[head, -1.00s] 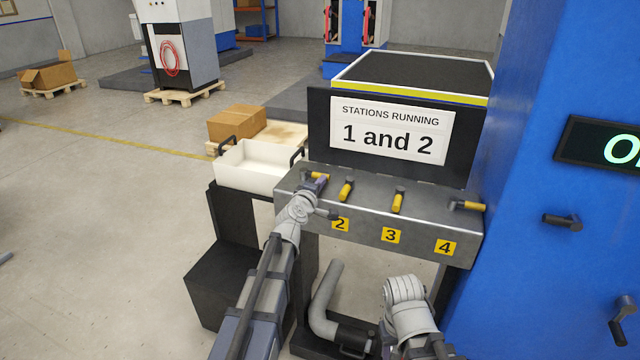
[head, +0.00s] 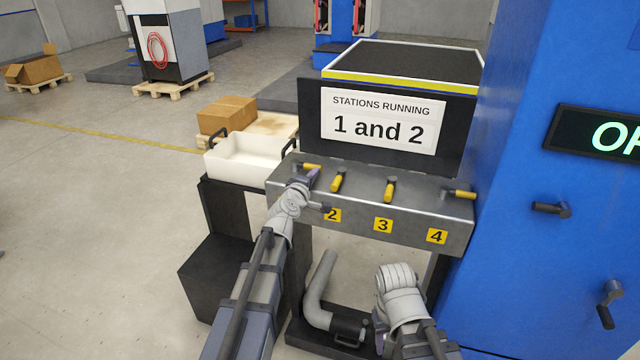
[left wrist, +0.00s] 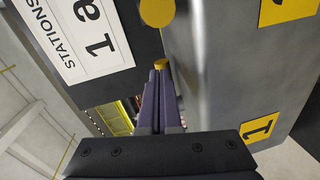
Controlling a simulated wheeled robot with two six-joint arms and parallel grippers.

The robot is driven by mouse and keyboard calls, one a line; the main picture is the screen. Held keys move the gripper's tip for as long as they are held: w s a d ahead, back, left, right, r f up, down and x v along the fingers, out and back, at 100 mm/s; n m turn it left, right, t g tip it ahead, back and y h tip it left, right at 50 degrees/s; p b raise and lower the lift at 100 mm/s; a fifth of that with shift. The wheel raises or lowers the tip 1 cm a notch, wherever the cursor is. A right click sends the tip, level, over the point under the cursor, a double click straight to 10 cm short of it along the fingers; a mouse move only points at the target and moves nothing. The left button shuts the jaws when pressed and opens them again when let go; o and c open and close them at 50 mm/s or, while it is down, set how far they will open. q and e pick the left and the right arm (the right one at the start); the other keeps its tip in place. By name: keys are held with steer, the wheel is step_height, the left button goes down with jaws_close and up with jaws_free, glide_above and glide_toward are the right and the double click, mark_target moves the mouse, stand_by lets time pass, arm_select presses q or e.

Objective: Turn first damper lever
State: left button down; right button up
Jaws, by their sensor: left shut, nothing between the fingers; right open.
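A grey metal damper box (head: 355,192) carries a row of yellow-handled levers. The first lever (head: 312,166) is at the left end, its handle lying sideways to the right. My left gripper (head: 314,175) is shut and empty, right beside the first lever on its near side. In the left wrist view the purple fingers (left wrist: 160,95) are together, with a yellow lever end (left wrist: 160,64) just beyond their tips; I cannot tell if they touch. The label for station 1 (left wrist: 259,129) is there too. My right gripper (head: 379,342) is low at the front, mostly hidden by its wrist.
The second lever (head: 337,181) and third lever (head: 389,190) point toward the front; the fourth lever (head: 463,194) lies sideways. A sign (head: 378,119) reads "STATIONS RUNNING 1 and 2". A white bin (head: 240,160) stands left of the box, a blue cabinet (head: 540,270) right.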

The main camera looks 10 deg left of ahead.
arm_select(q)
steer(key=s+d+r+p, duration=0.1)
steer(key=s+d, duration=0.4)
steer(key=s, duration=0.5)
steer(key=shift+s+d+r+p, duration=0.15)
steer(key=shift+d+r+p, duration=0.15)
steer(key=shift+d+r, duration=0.15)
arm_select(e)
steer(key=shift+s+a+r, duration=0.1)
steer(key=shift+a+r, duration=0.1)
steer(key=shift+r, duration=0.3)
steer(key=shift+s+a+r, duration=0.1)
steer(key=shift+a+r, duration=0.1)
steer(key=shift+r, duration=0.25)
